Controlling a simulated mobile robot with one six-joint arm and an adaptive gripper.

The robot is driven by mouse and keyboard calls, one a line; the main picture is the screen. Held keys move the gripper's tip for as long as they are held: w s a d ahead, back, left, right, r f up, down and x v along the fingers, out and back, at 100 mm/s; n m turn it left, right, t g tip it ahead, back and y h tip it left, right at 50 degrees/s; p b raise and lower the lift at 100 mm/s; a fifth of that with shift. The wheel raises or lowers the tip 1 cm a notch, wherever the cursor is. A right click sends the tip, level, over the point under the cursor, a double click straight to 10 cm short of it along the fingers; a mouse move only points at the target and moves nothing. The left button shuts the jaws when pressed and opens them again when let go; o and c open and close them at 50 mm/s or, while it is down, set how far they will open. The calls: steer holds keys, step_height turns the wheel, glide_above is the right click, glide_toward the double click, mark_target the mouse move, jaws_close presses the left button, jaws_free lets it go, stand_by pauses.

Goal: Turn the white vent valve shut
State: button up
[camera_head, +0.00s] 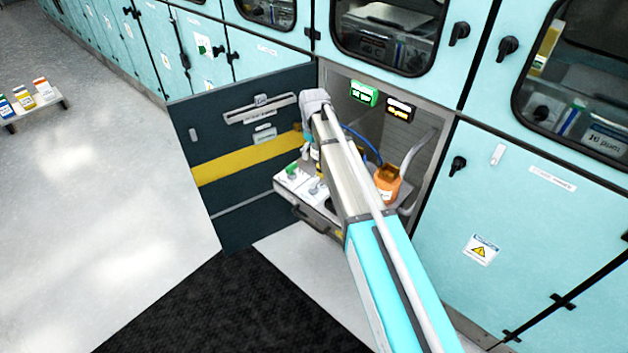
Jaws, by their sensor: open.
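A pull-out tray (320,213) sticks out of an open cabinet bay in the head camera view. On its pale top, a small white knob (314,187) stands beside a green-topped one (292,171). The white knob looks like the vent valve, but it is too small to tell how far it is turned. My arm reaches in from the lower right, and its grey end joint (315,100) is above and behind the tray. My gripper's fingers are hidden behind the arm, so I cannot see whether they touch anything.
An orange bottle (387,183) and a blue hose (362,142) are right of my arm. The open dark door (240,165) bounds the left.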

mark_target(313, 180)
steer(key=shift+s+f, duration=0.1)
steer(key=shift+f, duration=0.05)
step_height(313, 180, down, 13)
steer(key=b, duration=1.3)
steer(key=shift+a+f+b, duration=0.1)
steer(key=shift+f+b, duration=0.1)
steer(key=shift+b, duration=0.15)
steer(key=c, duration=1)
steer(key=shift+o, duration=0.2)
steer(key=shift+d, duration=0.2)
steer(key=shift+a, duration=0.15)
